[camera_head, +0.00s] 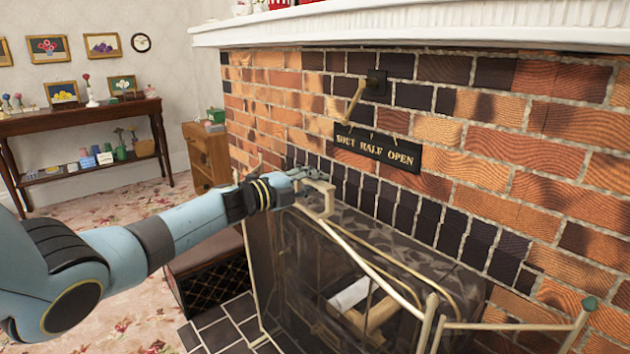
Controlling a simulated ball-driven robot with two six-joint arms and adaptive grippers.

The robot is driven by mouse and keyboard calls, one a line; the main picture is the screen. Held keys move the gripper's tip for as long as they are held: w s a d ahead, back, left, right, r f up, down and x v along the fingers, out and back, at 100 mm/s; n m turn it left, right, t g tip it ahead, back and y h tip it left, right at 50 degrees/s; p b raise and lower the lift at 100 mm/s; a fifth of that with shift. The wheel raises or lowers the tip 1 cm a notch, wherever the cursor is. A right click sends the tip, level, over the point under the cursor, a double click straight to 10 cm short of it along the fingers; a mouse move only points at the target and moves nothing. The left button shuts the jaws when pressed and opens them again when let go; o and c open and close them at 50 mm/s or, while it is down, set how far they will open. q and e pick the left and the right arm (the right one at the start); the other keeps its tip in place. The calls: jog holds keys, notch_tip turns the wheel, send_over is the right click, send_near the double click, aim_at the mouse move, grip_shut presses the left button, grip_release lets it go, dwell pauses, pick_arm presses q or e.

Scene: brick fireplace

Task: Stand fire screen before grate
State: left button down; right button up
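The fire screen (290,262) has dark see-through mesh panels and a pale brass frame. It stands upright, as far as I can see, at the brick fireplace, with a further panel running to the right. Logs and the grate area (350,297) show dimly through the mesh; the grate itself is mostly hidden. My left gripper (312,179) is at the pale handle (318,200) on the screen's top left and appears to touch it. Its fingers are small and overlap the handle, so I cannot see whether they close on it. My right gripper is out of view.
A brick wall with a lever (355,100) and a lettered plate (378,147) rises behind the screen. A white mantel (420,25) overhangs it. A dark-sided box (205,270) stands left of the screen. Dark tiles (222,327) and flowered carpet (120,325) lie in front.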

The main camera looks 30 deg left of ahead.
pick_arm(q)
jog(key=shift+f+b, duration=1.2)
jog(key=shift+b, duration=0.05)
dwell(1.0)
jog(key=shift+w+d, duration=0.1)
jog(key=shift+w, duration=0.15)
dwell(0.4)
dwell(0.4)
jog(key=c, duration=1.4)
grip_release()
jog(key=shift+s, duration=0.1)
jog(key=shift+c, duration=0.2)
jog(key=shift+o, duration=0.2)
jog(key=shift+s+f, duration=0.1)
jog(key=shift+f, duration=0.3)
jog(key=v, duration=1.1)
jog(key=shift+s+r, duration=0.3)
jog(key=shift+s, duration=0.05)
jog(key=shift+a, duration=0.2)
